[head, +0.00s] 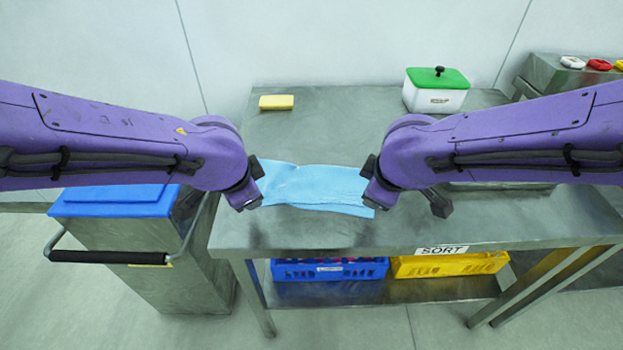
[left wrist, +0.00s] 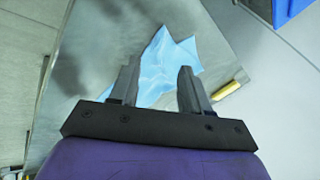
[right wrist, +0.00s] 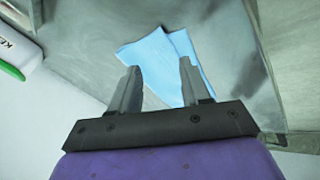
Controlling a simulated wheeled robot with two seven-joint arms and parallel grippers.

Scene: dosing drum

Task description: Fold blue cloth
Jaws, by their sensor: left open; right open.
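The light blue cloth (head: 315,186) lies on the metal table between my two arms, longer across than deep, with creases and uneven edges. Its left end is partly hidden by my left arm and its right end by my right gripper. My left gripper (head: 246,198) is at the cloth's left end; in the left wrist view its fingers (left wrist: 158,85) are apart with the cloth (left wrist: 168,65) beyond them. My right gripper (head: 400,200) is at the right end; in the right wrist view its fingers (right wrist: 160,82) are apart with the cloth (right wrist: 168,62) beyond. I cannot tell whether either touches it.
A yellow block (head: 276,102) and a white box with a green lid (head: 437,90) stand at the table's (head: 330,122) back. A blue-lidded cart (head: 120,230) stands left. Blue (head: 330,270) and yellow (head: 450,264) crates sit on the lower shelf. The table's front is clear.

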